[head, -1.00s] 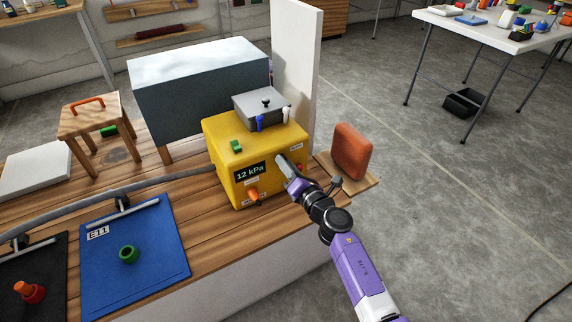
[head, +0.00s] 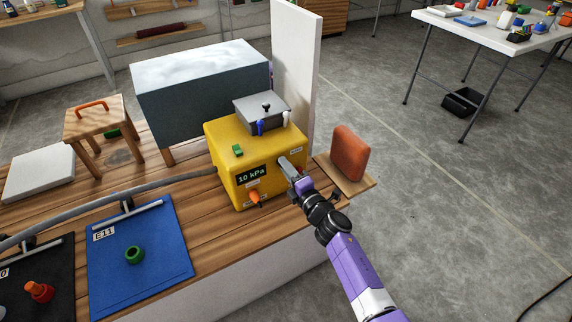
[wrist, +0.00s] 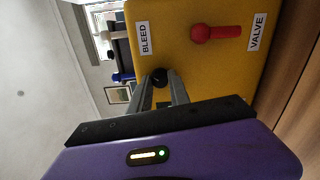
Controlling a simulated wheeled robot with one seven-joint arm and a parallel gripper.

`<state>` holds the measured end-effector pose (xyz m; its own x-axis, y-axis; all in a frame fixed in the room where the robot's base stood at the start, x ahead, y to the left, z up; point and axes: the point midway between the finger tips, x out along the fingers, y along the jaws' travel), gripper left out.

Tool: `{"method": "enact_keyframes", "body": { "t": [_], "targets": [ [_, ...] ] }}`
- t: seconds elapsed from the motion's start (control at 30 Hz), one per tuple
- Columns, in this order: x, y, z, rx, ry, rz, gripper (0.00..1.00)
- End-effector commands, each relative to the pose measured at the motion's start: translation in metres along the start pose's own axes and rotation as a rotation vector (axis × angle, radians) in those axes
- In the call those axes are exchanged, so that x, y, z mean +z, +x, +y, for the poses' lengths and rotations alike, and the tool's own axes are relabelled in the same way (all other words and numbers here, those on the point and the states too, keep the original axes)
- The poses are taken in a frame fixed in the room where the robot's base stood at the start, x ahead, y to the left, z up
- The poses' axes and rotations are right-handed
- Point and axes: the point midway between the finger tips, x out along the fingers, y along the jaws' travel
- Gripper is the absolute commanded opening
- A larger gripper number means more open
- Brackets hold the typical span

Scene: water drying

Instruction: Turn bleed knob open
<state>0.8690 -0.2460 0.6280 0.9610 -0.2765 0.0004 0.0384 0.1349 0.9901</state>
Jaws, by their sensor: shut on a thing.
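The yellow box (head: 229,150) stands on the wooden bench, with a display (head: 251,174) reading 10 kPa. In the wrist view its face (wrist: 205,70) carries a BLEED label (wrist: 144,38) and, to the right, a red lever (wrist: 216,32) beside a VALVE label (wrist: 257,32). The dark round bleed knob (wrist: 160,76) sits below the BLEED label. My gripper (wrist: 162,88) is shut on this knob, one finger on each side. In the head view my gripper (head: 283,163) is at the box's front face and hides the knob.
A grey lidded unit (head: 250,110) is on top. A brown block (head: 348,153) stands right of my gripper, and a white panel (head: 296,70) rises behind. A blue mat (head: 150,270) lies at left.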

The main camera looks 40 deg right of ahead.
Motion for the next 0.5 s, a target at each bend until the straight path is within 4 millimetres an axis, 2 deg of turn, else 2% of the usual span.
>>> {"method": "enact_keyframes", "body": {
  "t": [0.5],
  "targets": [
    [0.0001,-0.0003,0.0017,-0.003,0.49,0.0,0.0]
  ]
}}
